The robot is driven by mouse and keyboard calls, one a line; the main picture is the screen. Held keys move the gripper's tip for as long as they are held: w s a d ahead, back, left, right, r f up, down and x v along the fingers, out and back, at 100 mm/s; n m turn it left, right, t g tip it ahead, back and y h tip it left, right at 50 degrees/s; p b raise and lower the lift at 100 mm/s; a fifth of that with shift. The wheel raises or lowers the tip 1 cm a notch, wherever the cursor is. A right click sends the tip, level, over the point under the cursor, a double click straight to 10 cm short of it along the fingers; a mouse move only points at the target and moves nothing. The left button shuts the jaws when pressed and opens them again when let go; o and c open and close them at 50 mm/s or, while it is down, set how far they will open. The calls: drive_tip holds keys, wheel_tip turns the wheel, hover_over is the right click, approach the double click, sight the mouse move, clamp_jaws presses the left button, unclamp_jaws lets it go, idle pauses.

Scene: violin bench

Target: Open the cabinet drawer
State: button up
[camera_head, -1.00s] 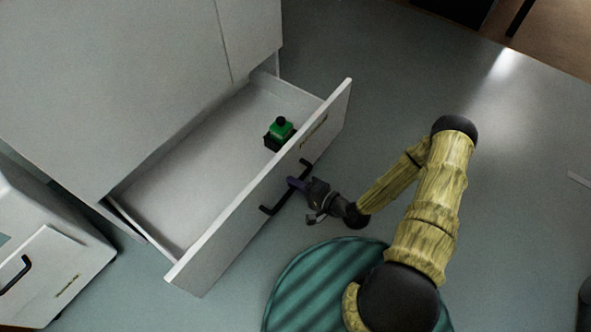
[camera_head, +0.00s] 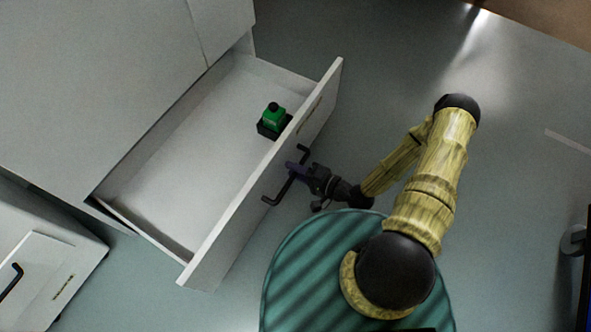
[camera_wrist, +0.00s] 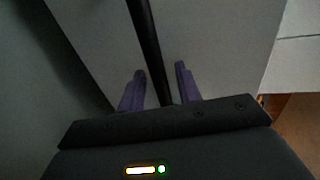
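The white cabinet drawer (camera_head: 235,218) stands well out from the tall white cabinet (camera_head: 92,75). Its inside is visible from above. A black bar handle (camera_head: 271,198) is on the drawer's front. My gripper (camera_head: 293,169) is at this handle, in front of the drawer. In the wrist view the purple fingers (camera_wrist: 160,85) are apart, one on each side of the black handle bar (camera_wrist: 147,35), with gaps showing beside the bar. Whether either finger touches the bar cannot be told.
A second white unit (camera_head: 50,275) with a black handle stands at lower left. My round green base is close to the drawer front.

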drive_tip(key=shift+r, duration=0.1)
idle(0.3)
drive_tip(key=p+v, duration=0.6)
drive_tip(key=v, duration=1.1)
drive_tip(key=shift+d, duration=0.2)
